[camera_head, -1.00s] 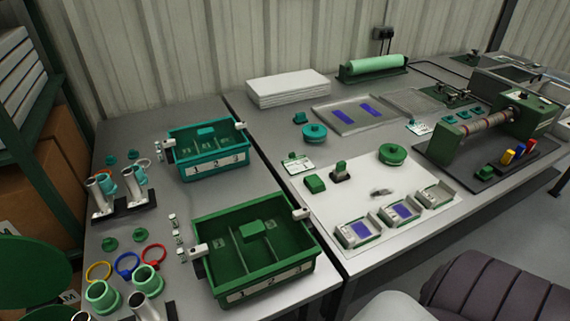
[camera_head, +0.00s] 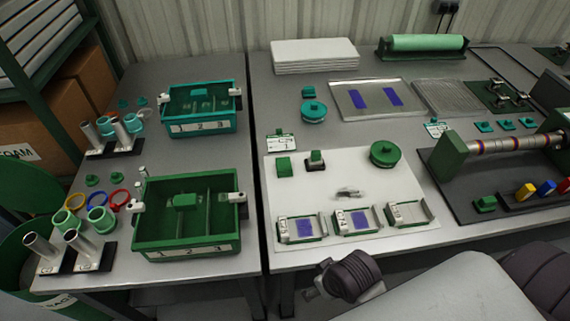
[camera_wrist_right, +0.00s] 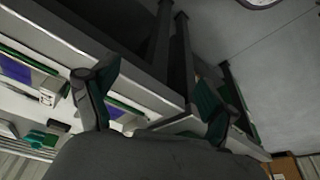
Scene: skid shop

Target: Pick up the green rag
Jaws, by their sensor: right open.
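A small square green block-like item (camera_head: 283,167) lies on the white mat (camera_head: 375,170) on the right bench; it may be the green rag, but its material is too small to tell. Another green item (camera_head: 185,201) sits in the green divided bin (camera_head: 190,248) on the left bench. My right gripper (camera_wrist_right: 155,85) is open in the right wrist view, with nothing visible between its fingers, low beside the bench edge. In the head view, part of my right arm shows below the right bench's front edge. My left gripper is not in view.
Three small trays (camera_head: 358,222) line the mat's front. A green round container (camera_head: 384,153) stands behind them. A roller machine (camera_head: 450,160) stands at right. A teal bin (camera_head: 203,125) and metal tubes (camera_head: 38,247) are on the left bench. A gap separates the benches.

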